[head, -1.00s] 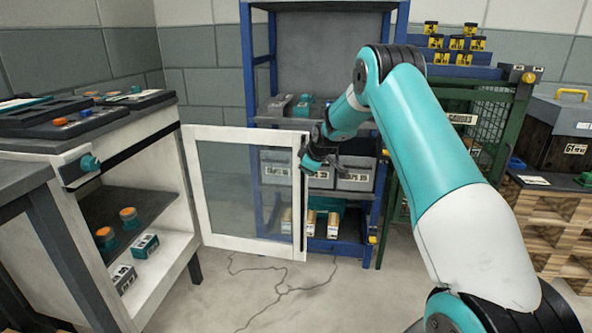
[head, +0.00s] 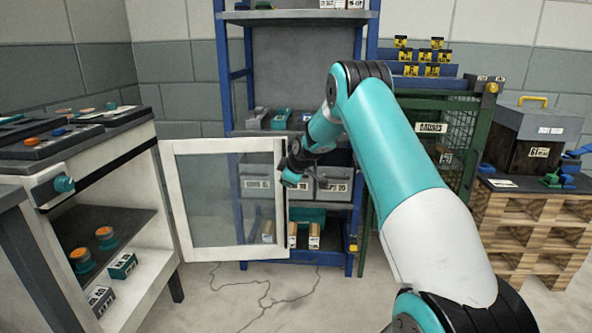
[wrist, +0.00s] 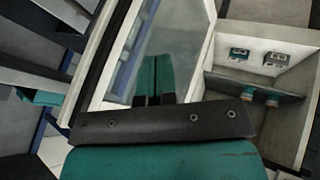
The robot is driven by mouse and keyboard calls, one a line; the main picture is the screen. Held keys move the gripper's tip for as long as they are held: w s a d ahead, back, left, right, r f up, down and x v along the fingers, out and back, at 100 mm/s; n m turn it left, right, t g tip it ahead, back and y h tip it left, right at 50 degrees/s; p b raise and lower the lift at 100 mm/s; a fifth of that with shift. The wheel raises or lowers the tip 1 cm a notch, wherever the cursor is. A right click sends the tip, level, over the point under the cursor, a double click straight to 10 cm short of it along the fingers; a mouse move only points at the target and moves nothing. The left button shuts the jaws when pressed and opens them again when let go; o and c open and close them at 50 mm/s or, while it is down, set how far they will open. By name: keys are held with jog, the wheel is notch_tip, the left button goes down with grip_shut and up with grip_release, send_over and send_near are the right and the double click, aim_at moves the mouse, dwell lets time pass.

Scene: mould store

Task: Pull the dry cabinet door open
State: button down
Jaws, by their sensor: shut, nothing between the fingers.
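The dry cabinet (head: 150,265) is the white unit at the left of the head view. Its white-framed glass door (head: 183,215) stands wide open, swung out to the right of the cabinet. My gripper (head: 289,180) is at the door's free edge, at upper-middle height, with its fingers shut and nothing between them. I cannot tell whether it touches the frame. In the wrist view, the shut teal fingers (wrist: 152,78) show in front of the glass, beside the white door frame (wrist: 97,60). The open cabinet interior (wrist: 228,55) is at the right there. The door handle is not clearly visible.
A blue rack (head: 224,85) with grey bins stands behind the door. A green mesh cage (head: 470,150) and stacked wooden pallets (head: 530,215) stand to the right. A dark bench (head: 20,225) is at the near left. Floor is clear below the door.

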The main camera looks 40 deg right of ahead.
jog(key=d+p+v, duration=0.1)
jog(key=v, duration=0.9)
jog(key=shift+s+a+p, duration=0.3)
jog(key=shift+s+p, duration=0.1)
jog(key=shift+s, duration=0.25)
